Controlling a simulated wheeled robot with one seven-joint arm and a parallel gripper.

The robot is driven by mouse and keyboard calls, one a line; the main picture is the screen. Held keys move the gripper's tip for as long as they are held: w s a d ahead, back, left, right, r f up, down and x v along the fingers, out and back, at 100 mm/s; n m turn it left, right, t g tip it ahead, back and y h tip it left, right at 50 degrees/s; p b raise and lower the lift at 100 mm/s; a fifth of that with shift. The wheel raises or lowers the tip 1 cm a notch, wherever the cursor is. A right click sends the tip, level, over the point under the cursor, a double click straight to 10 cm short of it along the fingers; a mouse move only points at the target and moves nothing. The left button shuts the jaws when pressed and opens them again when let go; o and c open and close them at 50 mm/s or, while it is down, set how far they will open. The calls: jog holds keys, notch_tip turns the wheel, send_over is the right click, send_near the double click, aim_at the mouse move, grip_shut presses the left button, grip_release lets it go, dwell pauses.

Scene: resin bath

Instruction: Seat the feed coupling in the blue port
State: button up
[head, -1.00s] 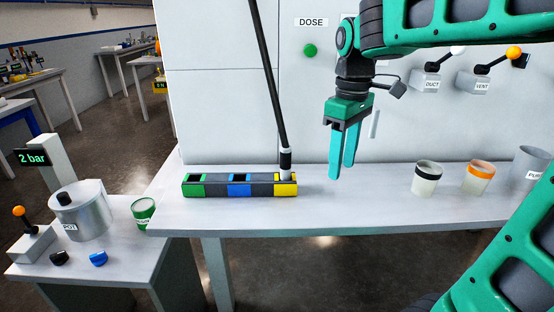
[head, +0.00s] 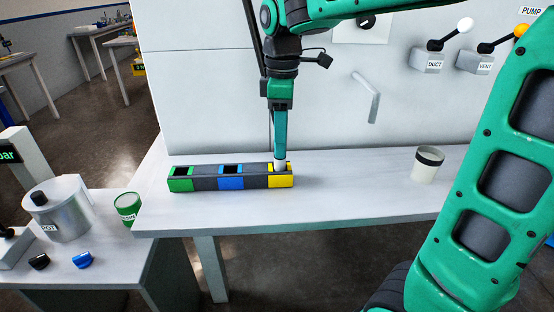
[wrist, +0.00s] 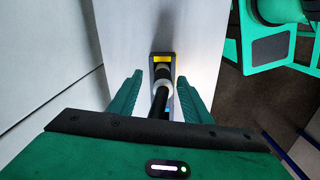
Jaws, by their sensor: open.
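The feed coupling (head: 281,166) stands in the yellow port (head: 281,181) at the right end of the dark port block (head: 256,184). Its pale lower end shows in the head view, the rest hidden behind my fingers. The blue port (head: 231,182) is in the block's middle and looks empty. My gripper (head: 280,155) points down over the yellow port, open. In the wrist view the coupling (wrist: 163,88) stands between my gripper's (wrist: 160,82) two fingers, with visible gaps on both sides.
The green port (head: 181,185) at the block's left end looks empty. The coupling's black hose (head: 253,35) rises behind my arm. A black-banded cup (head: 427,168) stands to the right on the bench. A pot (head: 62,212) and a green cup (head: 127,206) are on the lower left table.

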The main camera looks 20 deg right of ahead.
aim_at(279, 164)
jog(key=shift+s+a+f, duration=0.15)
jog(key=shift+f, duration=1.75)
grip_shut()
jog(key=shift+r, duration=0.1)
